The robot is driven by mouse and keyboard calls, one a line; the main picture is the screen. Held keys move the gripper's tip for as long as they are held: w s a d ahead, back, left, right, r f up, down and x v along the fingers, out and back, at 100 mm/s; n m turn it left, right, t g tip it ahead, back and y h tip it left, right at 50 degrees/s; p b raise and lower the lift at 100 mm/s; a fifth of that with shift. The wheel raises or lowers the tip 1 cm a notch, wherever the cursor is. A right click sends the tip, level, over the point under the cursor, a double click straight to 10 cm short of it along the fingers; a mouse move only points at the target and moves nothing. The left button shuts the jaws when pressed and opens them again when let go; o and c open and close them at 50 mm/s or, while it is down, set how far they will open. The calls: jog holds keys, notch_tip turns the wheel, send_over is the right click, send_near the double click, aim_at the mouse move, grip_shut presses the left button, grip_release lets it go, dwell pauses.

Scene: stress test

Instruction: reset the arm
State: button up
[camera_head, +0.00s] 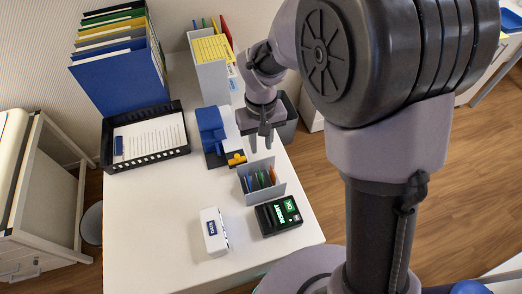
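My gripper (261,142) hangs at the end of my arm, pointing down over the right part of the white table (155,215). Its two fingers show as dark prongs with a small gap between them, and I see nothing held there. The fingertips are just behind a small grey holder (262,181) with several coloured items, and right of a blue and yellow device (212,135). I cannot tell their height above the table. My arm covers the right middle of the view.
A black tray (182,146) with paper and a row of folders (115,85) stand at the back left. A grey file box (211,75) with yellow paper is at the back. A white box (214,231) and a black device with green display (278,215) lie in front. The table's front left is clear.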

jog(key=shift+r, duration=0.5)
